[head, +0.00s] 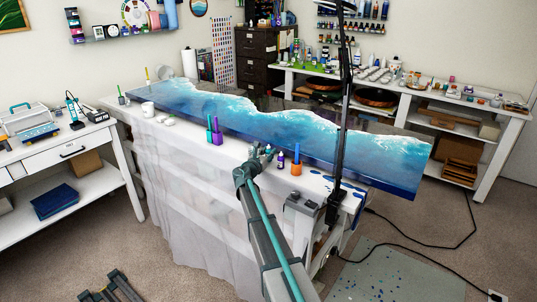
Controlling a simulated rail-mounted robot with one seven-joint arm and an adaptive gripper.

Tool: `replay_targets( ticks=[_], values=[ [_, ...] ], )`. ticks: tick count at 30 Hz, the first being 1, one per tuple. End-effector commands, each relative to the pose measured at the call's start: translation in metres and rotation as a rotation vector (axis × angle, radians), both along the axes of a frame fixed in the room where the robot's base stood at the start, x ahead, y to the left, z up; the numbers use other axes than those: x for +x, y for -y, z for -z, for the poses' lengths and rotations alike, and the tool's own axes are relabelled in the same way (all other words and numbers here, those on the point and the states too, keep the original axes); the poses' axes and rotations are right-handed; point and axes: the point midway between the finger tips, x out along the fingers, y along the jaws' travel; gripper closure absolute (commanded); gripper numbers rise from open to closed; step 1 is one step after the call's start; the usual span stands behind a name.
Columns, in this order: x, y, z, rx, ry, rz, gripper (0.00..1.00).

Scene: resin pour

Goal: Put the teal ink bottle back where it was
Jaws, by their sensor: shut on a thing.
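My gripper (263,153) is over the front edge of the white-covered table (185,150), close to the blue ocean resin panel (300,128). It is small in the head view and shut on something. A bit of teal shows between the fingers, and I take this for the teal ink bottle (268,150), mostly hidden by the fingers. I cannot tell whether the bottle touches the table. A small dark purple bottle (281,160) with a light cap stands just right of my gripper. An orange cup (296,168) stands right of that bottle.
A white cup (148,108) is farther left. A black upright stand (342,110) rises at the right end. Bottles and jars line the back bench (400,85). The table's front strip between holders and gripper looks clear.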

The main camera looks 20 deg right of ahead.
Motion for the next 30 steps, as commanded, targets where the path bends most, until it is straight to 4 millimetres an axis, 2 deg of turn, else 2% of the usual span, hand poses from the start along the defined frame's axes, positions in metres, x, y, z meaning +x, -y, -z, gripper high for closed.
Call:
replay_targets(
  ticks=[3, 14, 15, 19, 30],
  values=[
    [-0.0002, -0.0001, 0.0089, 0.0, 0.0, 0.0, 0.99],
    [-0.0004, -0.0002, 0.0134, 0.0, 0.001, 0.0, 0.99],
    [-0.0004, -0.0001, 0.0135, 0.0, 0.001, 0.0, 0.68],
    [-0.0003, -0.0002, 0.0126, 0.001, 0.001, 0.0, 0.46],
    [-0.0004, -0.0002, 0.0095, 0.0, 0.001, 0.0, 0.45]
  ],
)
